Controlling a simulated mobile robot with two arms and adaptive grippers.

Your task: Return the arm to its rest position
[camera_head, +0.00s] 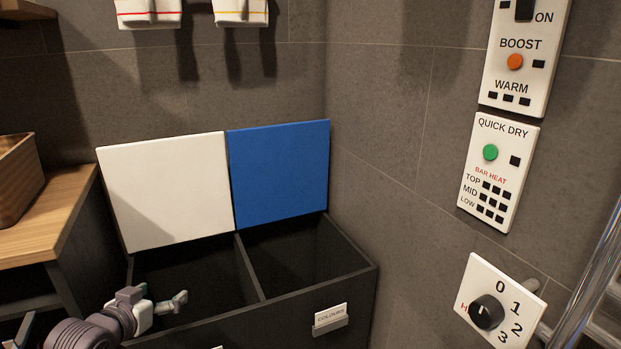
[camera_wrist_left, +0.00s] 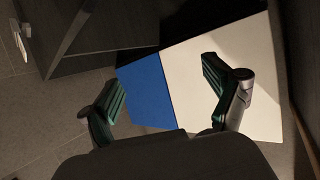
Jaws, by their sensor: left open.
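My left gripper (camera_head: 176,302) comes in from the lower left of the head view, over the left compartment of the dark hamper. In the left wrist view its two fingers (camera_wrist_left: 165,100) are spread apart with nothing between them. My right gripper is in neither view.
The dark hamper (camera_head: 345,292) has two open compartments, with a white lid (camera_head: 165,190) and a blue lid (camera_head: 280,170) raised against the wall. A wooden counter (camera_head: 50,215) with a basket (camera_head: 18,180) stands left. Control panels (camera_head: 500,170) and a chrome rail (camera_head: 590,280) are right.

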